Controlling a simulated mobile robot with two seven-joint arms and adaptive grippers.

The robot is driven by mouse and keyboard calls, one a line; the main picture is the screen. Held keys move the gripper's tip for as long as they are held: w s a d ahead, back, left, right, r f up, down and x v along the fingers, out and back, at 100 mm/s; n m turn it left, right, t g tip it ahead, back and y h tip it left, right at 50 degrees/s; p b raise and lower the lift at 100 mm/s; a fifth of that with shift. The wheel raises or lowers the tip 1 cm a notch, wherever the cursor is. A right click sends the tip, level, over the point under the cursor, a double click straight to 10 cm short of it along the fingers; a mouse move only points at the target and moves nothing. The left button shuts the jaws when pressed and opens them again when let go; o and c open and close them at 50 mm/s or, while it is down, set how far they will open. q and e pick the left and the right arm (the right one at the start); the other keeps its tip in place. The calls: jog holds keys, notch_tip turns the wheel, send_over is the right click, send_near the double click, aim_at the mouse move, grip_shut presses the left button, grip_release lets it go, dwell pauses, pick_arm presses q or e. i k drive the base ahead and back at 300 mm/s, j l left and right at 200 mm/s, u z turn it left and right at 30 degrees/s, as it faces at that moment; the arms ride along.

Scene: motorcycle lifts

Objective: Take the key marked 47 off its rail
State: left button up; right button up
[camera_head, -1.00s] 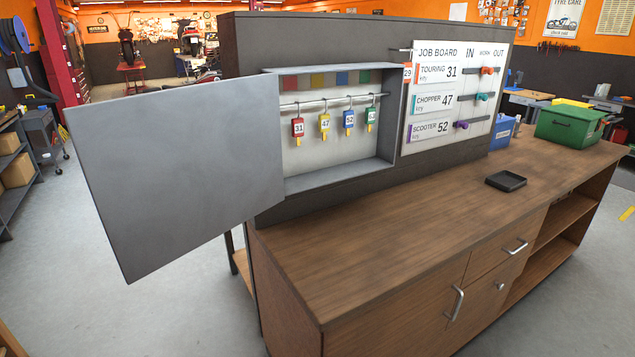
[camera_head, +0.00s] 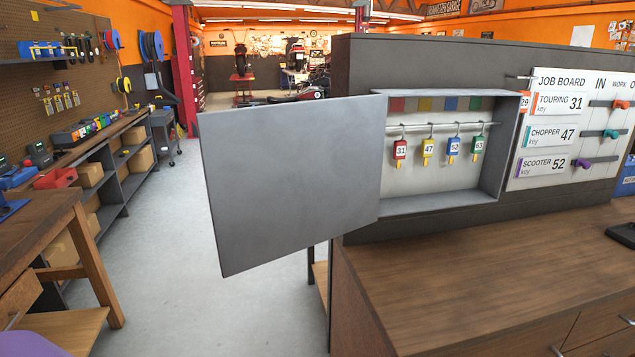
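The key marked 47 (camera_head: 428,149) has a yellow tag and hangs on a hook from the rail (camera_head: 440,126) inside the open grey key cabinet (camera_head: 512,150). It hangs second from the left. The red key marked 31 (camera_head: 400,150) is on its left. The blue key marked 52 (camera_head: 453,148) and the green key marked 63 (camera_head: 478,146) are on its right. The cabinet door (camera_head: 295,180) is swung wide open to the left. Neither of my grippers is in view.
The wooden counter (camera_head: 450,270) stands below the cabinet. The job board (camera_head: 570,125) is to the right, with a tag marked 29 (camera_head: 524,100) at its left edge. The open door juts over clear floor (camera_head: 215,270). A workbench (camera_head: 50,240) stands at the left.

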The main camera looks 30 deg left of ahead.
aim_at(427, 146)
jog(key=i+j, duration=0.1)
jog(key=j, duration=0.35)
jog(key=i+j, duration=0.15)
jog(key=j, duration=0.25)
jog(key=i+j, duration=0.1)
jog(key=j, duration=0.35)
jog(key=i+j, duration=0.15)
jog(key=j, duration=0.3)
jog(key=i+j, duration=0.1)
jog(key=j, duration=0.3)
jog(key=i+j, duration=0.1)
jog(key=j, duration=0.35)
jog(key=i+j, duration=0.15)
jog(key=j, duration=0.3)
jog(key=j+z, duration=0.4)
jog(key=i+j+z, duration=0.1)
jog(key=j+z, duration=0.25)
jog(key=l+z, duration=0.1)
jog(key=z, duration=0.8)
jog(key=u, duration=0.35)
jog(key=i+l+u, duration=0.1)
jog(key=l+u, duration=0.65)
jog(key=l, duration=0.2)
jog(key=l+u, duration=0.25)
jog(key=l, duration=0.85)
